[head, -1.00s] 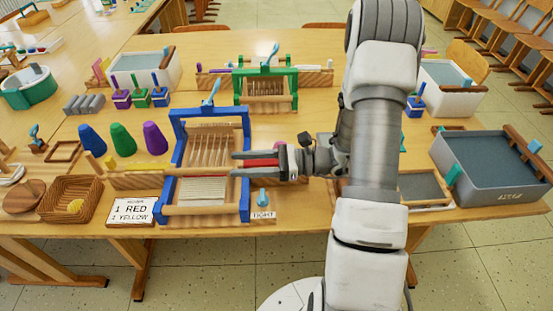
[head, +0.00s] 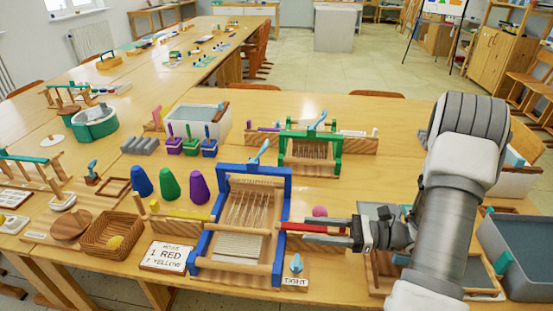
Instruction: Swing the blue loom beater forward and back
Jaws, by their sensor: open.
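The blue loom (head: 282,222) stands on the table in front of me, with pale warp threads and wooden bars inside its blue frame. A light blue handle (head: 260,151) rises from the top blue bar at its back; this looks like the beater, leaning slightly right. My gripper (head: 294,232) is open at the loom's right side, with its fingers pointing left towards the right blue upright. A red shuttle (head: 318,227) shows at the fingers; I cannot tell whether it lies between or behind them. I see no clear contact with the loom.
A green loom (head: 338,150) stands behind. Blue, green and purple cones (head: 169,186), a wicker basket (head: 103,238) and a sign card (head: 166,256) are to the left. A "TIGHT" label (head: 296,282) with a light blue knob sits at front right. A grey bin (head: 520,245) is far right.

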